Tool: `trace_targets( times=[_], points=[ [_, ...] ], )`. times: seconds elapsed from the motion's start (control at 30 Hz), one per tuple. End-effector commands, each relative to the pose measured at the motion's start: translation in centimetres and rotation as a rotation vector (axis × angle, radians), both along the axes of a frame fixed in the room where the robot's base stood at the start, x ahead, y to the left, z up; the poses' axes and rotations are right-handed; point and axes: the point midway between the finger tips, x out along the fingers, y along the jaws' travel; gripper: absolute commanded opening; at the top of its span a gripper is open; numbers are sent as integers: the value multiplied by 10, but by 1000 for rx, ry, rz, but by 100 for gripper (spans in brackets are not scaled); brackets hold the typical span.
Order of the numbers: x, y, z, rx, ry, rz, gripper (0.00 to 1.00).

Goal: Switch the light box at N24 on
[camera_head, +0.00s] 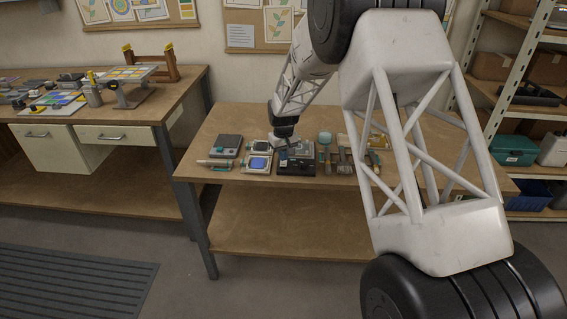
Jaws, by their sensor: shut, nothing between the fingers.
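My gripper (286,147) is shut and empty, pointing down over the small devices near the middle of the right-hand workbench. Its fingertips are small and partly merge with the devices behind, so I cannot tell if they touch anything. Below it is a dark box-like device (296,167). Just to the left is a pale-framed device with a blue panel (258,163). No N24 label is readable, so I cannot tell which device is the light box, or whether it is lit.
The devices stand on the workbench (225,185). A grey device (226,144) stands at the left, and brushes and a teal-headed tool (325,140) stand to the right. The front strip of the top is clear. Shelves (500,100) are at the right; my arm hides the bench's right part.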

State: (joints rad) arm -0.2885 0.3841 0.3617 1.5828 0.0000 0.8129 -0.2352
Motion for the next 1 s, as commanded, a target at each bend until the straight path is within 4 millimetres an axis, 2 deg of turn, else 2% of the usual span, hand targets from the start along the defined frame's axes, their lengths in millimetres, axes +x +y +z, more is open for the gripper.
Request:
trace_targets(
  times=[1.0],
  points=[
    [0, 0, -5, 0, 0, 0, 0]
  ],
)
